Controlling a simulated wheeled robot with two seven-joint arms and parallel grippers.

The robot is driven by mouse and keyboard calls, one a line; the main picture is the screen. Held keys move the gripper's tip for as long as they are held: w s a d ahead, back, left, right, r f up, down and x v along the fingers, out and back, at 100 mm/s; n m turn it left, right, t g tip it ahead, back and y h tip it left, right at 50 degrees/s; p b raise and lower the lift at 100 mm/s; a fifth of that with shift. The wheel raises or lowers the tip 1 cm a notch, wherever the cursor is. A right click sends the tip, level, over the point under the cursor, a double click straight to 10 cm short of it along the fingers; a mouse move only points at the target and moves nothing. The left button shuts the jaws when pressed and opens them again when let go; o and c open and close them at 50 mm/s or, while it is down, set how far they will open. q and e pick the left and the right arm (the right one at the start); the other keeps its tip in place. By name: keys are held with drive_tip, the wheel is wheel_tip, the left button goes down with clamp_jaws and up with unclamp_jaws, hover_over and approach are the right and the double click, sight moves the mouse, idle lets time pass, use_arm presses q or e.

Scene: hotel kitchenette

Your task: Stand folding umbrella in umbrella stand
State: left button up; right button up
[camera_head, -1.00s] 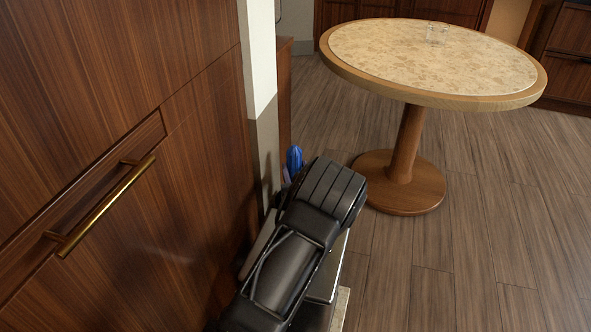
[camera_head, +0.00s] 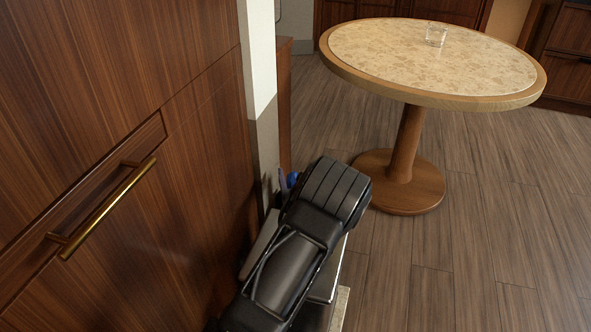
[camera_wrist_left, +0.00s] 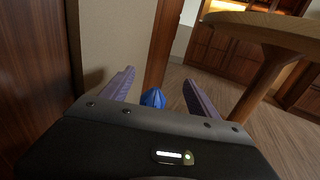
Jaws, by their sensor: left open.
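The folding umbrella shows only as a small blue end (camera_head: 292,179) just beyond my left wrist in the head view. The rest of it is hidden behind my arm. In the left wrist view its blue tip (camera_wrist_left: 153,98) sits between the two purple-grey fingers of my left gripper (camera_wrist_left: 160,88), with gaps on both sides. The left gripper is open. In the head view one finger shows beside the blue end. I cannot make out the umbrella stand for certain. My right gripper is not in view.
A wooden cabinet front with a brass handle (camera_head: 103,210) fills the left side. A pale wall edge (camera_head: 263,105) stands close to my gripper. A round table (camera_head: 425,90) with a clear glass (camera_head: 436,35) is at upper right. Open floor lies at right.

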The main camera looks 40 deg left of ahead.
use_arm(q)
drive_tip(key=p+v, duration=0.1)
drive_tip(key=v, duration=0.4)
drive_tip(key=shift+s+d, duration=0.25)
drive_tip(key=shift+d, duration=0.05)
drive_tip(key=shift+r, duration=0.1)
idle(0.8)
